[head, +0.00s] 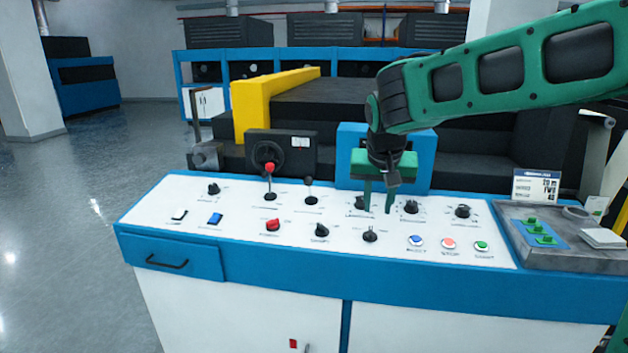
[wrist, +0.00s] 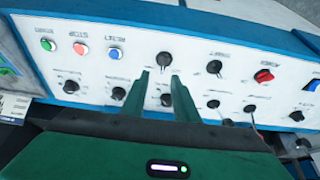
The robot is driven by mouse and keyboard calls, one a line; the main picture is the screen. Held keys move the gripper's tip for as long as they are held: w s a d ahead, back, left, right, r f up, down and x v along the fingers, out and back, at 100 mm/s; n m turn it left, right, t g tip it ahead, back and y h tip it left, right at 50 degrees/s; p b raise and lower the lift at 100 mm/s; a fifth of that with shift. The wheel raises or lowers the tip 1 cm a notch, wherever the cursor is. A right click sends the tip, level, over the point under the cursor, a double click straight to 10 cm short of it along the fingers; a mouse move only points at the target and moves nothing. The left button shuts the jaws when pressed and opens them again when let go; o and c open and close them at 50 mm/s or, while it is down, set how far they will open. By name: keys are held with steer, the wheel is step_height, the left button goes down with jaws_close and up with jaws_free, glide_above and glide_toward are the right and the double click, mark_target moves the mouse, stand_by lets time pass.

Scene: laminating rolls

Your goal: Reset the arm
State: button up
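My arm (head: 500,75) reaches in from the upper right, with my green gripper (head: 377,208) pointing down over the white control panel (head: 140,208). It is also in the wrist view (wrist: 164,76), with its two fingers apart and nothing held. A black rotary knob (wrist: 167,100) shows between the fingers in the wrist view, and another knob (wrist: 164,60) lies just beyond the tips. I cannot tell whether the fingertips touch the panel.
The panel carries several knobs, a red-tipped lever (head: 269,172), a black-tipped lever (head: 308,183), a red switch (head: 272,225), and blue (head: 416,241), red (head: 449,243) and green (head: 481,246) buttons. A grey tray (head: 530,258) sits at right. Open floor (head: 60,240) lies left.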

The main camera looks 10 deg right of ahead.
steer(key=s+d+f+m+g, duration=0.1)
steer(key=s+d+f+g, duration=0.1)
steer(key=s+d, duration=0.65)
steer(key=s+d+f+m+g, duration=0.1)
steer(key=s+d+f, duration=0.2)
steer(key=s+d, duration=0.55)
steer(key=s+f+g+y, duration=0.1)
steer(key=s+f, duration=0.1)
steer(key=s, duration=0.6)
steer(key=s+f, duration=0.2)
steer(key=s, duration=0.7)
steer(key=shift+d+f+m+g+y, duration=0.2)
steer(key=shift+f+m+g+y, duration=0.15)
steer(key=shift+m+g+y, duration=0.05)
steer(key=shift+s, duration=0.1)
